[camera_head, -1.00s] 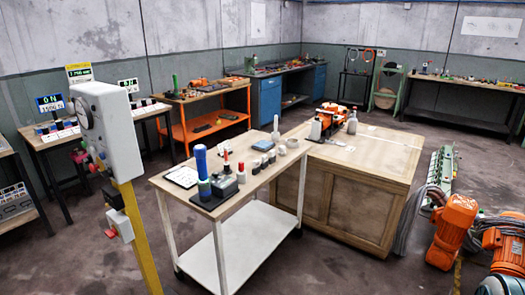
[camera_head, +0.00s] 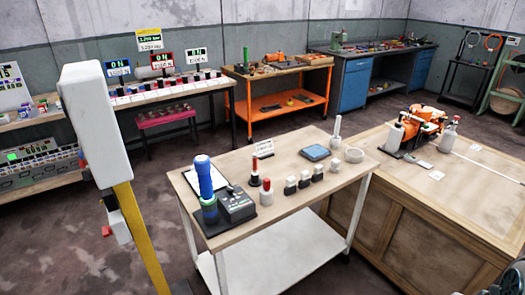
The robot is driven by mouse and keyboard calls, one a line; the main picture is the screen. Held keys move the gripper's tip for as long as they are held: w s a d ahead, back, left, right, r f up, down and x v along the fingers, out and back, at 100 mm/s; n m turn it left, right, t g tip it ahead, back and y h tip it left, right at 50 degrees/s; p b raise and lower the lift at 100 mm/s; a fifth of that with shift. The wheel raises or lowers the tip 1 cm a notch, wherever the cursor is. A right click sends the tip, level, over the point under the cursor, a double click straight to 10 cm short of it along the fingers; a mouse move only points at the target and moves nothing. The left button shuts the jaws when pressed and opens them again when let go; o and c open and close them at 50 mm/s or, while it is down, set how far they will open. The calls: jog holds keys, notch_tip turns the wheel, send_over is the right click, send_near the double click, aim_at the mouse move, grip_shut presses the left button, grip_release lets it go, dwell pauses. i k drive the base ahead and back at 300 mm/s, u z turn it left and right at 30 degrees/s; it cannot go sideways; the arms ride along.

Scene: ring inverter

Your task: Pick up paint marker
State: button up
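My gripper is not in view.
A wooden crate table (camera_head: 450,200) with orange tools stands right of the cart. A yellow post with a grey box (camera_head: 96,120) stands at the left front. An orange workbench (camera_head: 275,75) and a blue bench (camera_head: 355,90) line the back. Dark floor lies left of the cart.

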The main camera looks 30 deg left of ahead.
aim_at(255, 172)
jog(key=u, duration=0.75)
jog(key=i, duration=0.95)
jog(key=u, duration=1.2)
jog(key=i, duration=0.35)
jog(key=u, duration=0.3)
